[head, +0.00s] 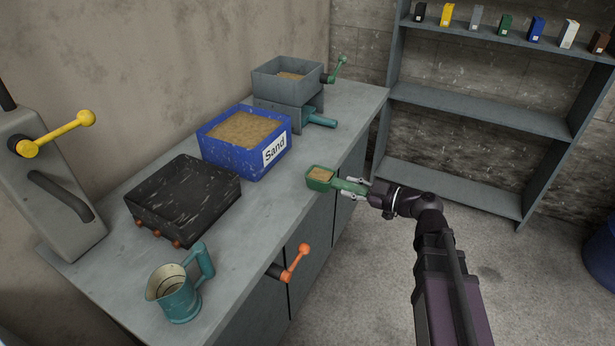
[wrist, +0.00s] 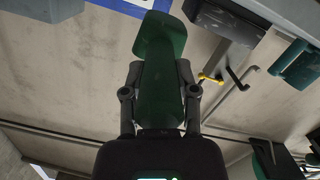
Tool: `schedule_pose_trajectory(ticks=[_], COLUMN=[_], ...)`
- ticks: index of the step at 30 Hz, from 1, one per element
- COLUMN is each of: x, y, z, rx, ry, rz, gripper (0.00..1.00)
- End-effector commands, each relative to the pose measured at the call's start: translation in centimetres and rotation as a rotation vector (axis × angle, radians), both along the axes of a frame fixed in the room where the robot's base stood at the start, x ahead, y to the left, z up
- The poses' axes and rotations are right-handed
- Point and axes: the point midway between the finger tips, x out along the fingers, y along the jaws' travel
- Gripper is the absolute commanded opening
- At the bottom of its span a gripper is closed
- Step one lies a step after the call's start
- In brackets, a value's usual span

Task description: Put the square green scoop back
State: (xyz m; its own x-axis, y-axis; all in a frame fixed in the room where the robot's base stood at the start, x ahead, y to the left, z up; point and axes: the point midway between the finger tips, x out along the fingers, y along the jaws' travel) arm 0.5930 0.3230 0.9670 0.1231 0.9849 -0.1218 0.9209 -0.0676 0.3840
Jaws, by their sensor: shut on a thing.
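The square green scoop (head: 319,179) has sand-coloured fill in its bowl and looks about level. My gripper (head: 358,189) is shut on its handle, and the scoop appears by the counter's front edge, right of the blue sand box. I cannot tell its height above the counter. In the wrist view the scoop (wrist: 158,40) points away between the fingers of my gripper (wrist: 159,78); the inside of its bowl is hidden there. A blue box labelled Sand (head: 262,160) stands on the counter, filled with sand.
On the counter (head: 230,235) stand a black tray (head: 183,193), a teal jug (head: 178,297), a grey hopper (head: 287,80) with a green crank, and a teal scoop (head: 318,121). An orange lever (head: 297,262) juts from the front. Shelves (head: 470,110) stand at the back right.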

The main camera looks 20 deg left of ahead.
Motion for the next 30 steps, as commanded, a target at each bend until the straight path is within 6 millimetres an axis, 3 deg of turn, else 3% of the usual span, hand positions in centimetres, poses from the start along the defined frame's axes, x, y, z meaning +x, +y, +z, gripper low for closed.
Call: schedule_pose_trajectory(ticks=[18, 23, 30], x=[-0.1, 1.2, 4.8], y=[-0.3, 0.6, 3.1], z=[-0.5, -0.7, -1.1], rx=[0.011, 0.011, 0.011], ry=[-0.001, -0.001, 0.0], rz=[0.011, 0.011, 0.011], gripper=[0.0, 0.0, 0.0])
